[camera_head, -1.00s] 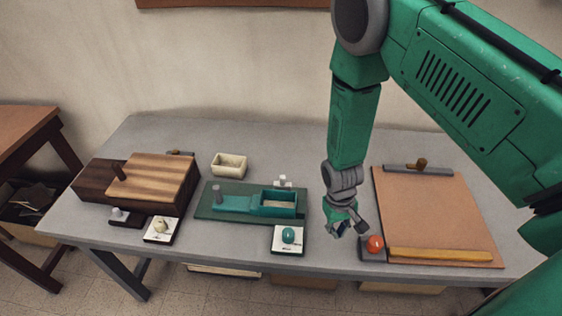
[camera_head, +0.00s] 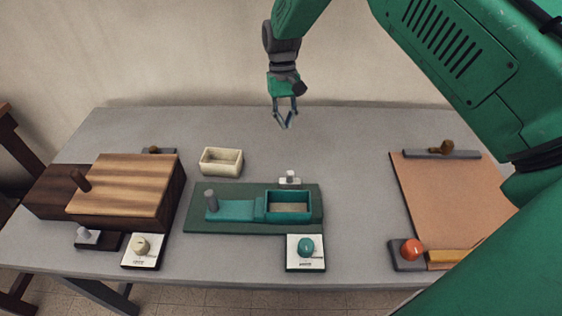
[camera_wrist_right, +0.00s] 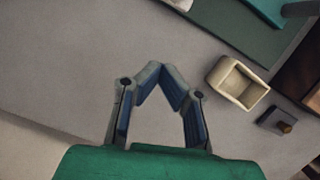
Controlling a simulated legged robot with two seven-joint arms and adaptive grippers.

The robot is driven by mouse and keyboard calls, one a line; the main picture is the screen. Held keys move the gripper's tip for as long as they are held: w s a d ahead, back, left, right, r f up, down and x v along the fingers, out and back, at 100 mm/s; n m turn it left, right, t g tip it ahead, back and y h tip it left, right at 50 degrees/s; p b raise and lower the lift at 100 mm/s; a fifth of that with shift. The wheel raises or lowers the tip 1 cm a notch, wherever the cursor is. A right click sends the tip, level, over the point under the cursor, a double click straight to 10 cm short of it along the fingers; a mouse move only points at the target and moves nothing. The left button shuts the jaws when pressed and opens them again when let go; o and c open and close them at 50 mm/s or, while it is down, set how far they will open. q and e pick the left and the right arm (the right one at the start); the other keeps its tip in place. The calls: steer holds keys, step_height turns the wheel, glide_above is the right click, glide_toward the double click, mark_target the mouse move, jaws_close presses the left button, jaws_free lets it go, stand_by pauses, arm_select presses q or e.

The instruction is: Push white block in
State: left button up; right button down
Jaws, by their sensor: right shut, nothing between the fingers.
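A small white block (camera_head: 290,182) with a light peg on top sits at the back edge of the dark green board (camera_head: 240,227), behind the teal open box (camera_head: 290,219). A white piece at the top edge of the wrist view (camera_wrist_right: 180,3) looks like this block, cut off by the frame. My right gripper (camera_head: 285,125) is above the back of the table, behind the white block and apart from it. Its fingertips come together in the wrist view (camera_wrist_right: 160,68), shut and empty. My left gripper is not in view.
A cream open box (camera_head: 221,162) stands left of my gripper, and a wooden box (camera_head: 125,190) further left. White plates with a teal knob (camera_head: 306,246) and a cream knob (camera_head: 142,245) lie in front. A clipboard-like board (camera_head: 445,195) lies right. The table's back middle is clear.

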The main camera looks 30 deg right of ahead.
mark_target(289, 177)
steer(key=x, duration=0.6)
steer(key=a+p+x, duration=0.1)
steer(key=x, duration=0.2)
steer(key=shift+s+a+f, duration=0.1)
steer(key=s, duration=0.1)
steer(key=s+p, duration=0.1)
steer(key=s, duration=0.1)
steer(key=shift+s+a+f, duration=0.2)
steer(key=shift+s, duration=0.05)
steer(key=shift+s+a, duration=0.2)
steer(key=shift+a, duration=0.45)
steer(key=shift+s+p, duration=0.25)
steer(key=shift+p, duration=0.1)
steer(key=s+p, duration=0.1)
steer(key=s+a, duration=0.1)
steer(key=s, duration=0.1)
steer(key=shift+p, duration=0.4)
steer(key=shift+s+a, duration=0.1)
steer(key=shift+s, duration=0.1)
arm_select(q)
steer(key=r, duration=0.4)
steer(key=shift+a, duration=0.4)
arm_select(e)
steer(key=shift+a+f, duration=0.1)
steer(key=shift+a, duration=0.15)
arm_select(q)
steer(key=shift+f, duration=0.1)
arm_select(e)
steer(key=shift+a, duration=0.1)
